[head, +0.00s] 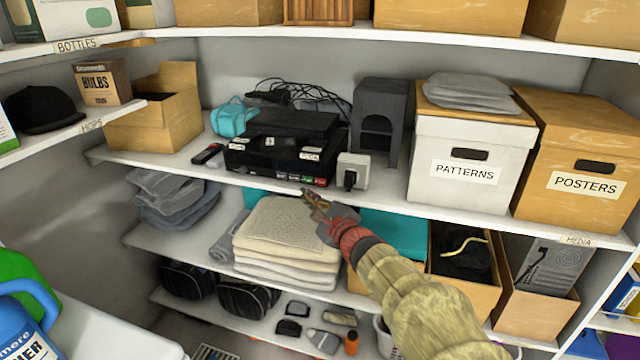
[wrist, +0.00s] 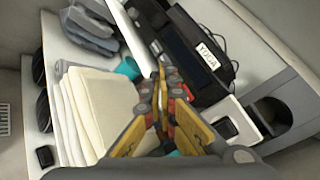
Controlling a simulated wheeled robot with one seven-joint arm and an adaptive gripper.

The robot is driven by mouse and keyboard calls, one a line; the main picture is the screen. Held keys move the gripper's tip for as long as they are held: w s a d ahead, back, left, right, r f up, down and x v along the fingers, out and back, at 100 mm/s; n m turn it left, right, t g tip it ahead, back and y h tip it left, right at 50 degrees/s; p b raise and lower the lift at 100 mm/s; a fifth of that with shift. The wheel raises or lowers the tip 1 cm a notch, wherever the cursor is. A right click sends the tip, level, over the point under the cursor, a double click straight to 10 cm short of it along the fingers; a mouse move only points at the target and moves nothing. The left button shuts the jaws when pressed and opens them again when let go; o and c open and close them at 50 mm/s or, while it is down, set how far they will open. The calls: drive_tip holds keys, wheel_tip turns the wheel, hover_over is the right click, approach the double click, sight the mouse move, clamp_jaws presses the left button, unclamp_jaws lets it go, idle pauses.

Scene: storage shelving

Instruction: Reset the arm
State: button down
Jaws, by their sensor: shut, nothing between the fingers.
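My gripper (head: 314,199) is in front of the shelving, near the front edge of the middle shelf (head: 270,183) in the head view. In the wrist view my gripper (wrist: 161,78) points at the shelf edge, with its yellow and grey fingers together and nothing between them. My arm reaches in from the lower right of the head view. Folded cream towels (head: 285,238) lie below and left of my gripper. Black electronic boxes (head: 280,150) sit on the shelf just above it.
A white PATTERNS box (head: 461,190) and a brown POSTERS box (head: 577,205) stand on the right. A grey and white plug-like device (head: 352,172) sits near the shelf edge. Open boxes (head: 462,285) are below right. Blue and green bottles (head: 22,300) are at lower left.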

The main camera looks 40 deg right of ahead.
idle(0.4)
drive_tip(key=s+a+f+n+g+y, duration=0.35)
drive_tip(key=s+a+n, duration=0.35)
drive_tip(key=a, duration=0.3)
drive_tip(key=s+a+f+n+g+y, duration=0.3)
drive_tip(key=s+a+f+n+g, duration=0.2)
drive_tip(key=s+a+n, duration=0.3)
drive_tip(key=s+a+n+g+h+p, duration=0.2)
drive_tip(key=s+n+g+h, duration=0.2)
drive_tip(key=s+n, duration=0.65)
drive_tip(key=s+a+r+n+p, duration=0.1)
drive_tip(key=s+r+n, duration=0.1)
drive_tip(key=s+r, duration=0.2)
wheel_tip(320, 180, up, 2)
drive_tip(key=shift+s+a+r+t+h, duration=0.15)
drive_tip(key=shift+s+r+t+h, duration=0.1)
drive_tip(key=shift+s+t+h, duration=0.15)
